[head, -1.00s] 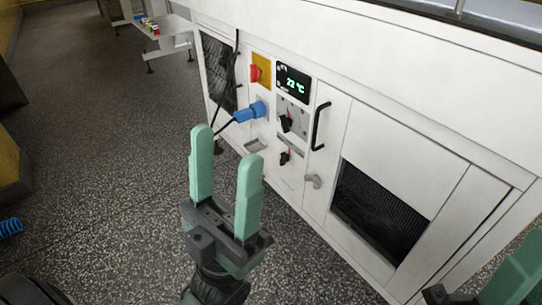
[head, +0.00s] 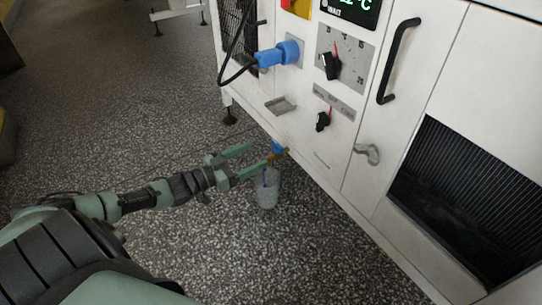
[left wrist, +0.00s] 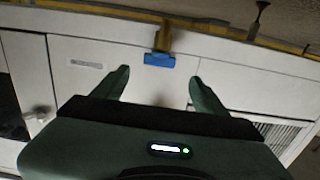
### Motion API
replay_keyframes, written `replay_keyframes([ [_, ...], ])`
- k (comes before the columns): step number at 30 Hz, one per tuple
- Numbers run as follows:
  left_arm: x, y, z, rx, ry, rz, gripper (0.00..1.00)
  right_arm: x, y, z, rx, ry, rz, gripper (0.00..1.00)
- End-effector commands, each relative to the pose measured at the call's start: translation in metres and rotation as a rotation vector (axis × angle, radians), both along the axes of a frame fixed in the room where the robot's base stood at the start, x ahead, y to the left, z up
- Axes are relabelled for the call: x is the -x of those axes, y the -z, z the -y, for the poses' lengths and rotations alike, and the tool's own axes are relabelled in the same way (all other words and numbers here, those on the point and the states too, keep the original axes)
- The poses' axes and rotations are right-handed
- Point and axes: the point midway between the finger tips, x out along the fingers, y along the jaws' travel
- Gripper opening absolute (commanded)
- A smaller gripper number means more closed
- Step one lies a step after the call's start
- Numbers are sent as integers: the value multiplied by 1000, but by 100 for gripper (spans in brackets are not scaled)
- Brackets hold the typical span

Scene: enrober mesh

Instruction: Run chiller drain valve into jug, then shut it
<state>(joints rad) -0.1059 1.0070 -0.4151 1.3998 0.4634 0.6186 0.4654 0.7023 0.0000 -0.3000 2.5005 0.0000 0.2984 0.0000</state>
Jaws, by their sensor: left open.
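The chiller drain valve (head: 277,148) is a small brass fitting with a blue handle at the lower edge of the white machine. In the left wrist view its blue handle (left wrist: 160,59) is ahead of my fingers, in the gap between them. My left gripper (head: 258,157) is open and empty, with its fingertips close to the valve. I cannot tell whether they touch it. The clear jug (head: 267,190) stands upright on the floor, below the valve in the picture and partly behind a finger. Its contents are unclear. My right gripper is out of view.
The machine front above carries a blue plug (head: 278,54), a black dial (head: 331,66), a black knob (head: 323,121), a door handle (head: 399,60) and a grey latch (head: 367,153). A small ledge (head: 281,105) juts out above the valve. The speckled floor (head: 130,130) at left is clear.

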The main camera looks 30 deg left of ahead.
Motion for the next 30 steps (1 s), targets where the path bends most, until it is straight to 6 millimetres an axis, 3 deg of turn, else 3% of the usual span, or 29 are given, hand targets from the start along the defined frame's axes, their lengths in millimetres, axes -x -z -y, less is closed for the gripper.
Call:
replay_keyframes([
  [12,-57,3,25,2,3,4,73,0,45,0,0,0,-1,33],
  [24,-66,0,30,0,3,1,73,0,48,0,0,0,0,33],
  [25,-66,0,29,0,3,1,70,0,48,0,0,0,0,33],
  [30,-66,0,29,1,3,2,23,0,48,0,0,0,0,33],
])
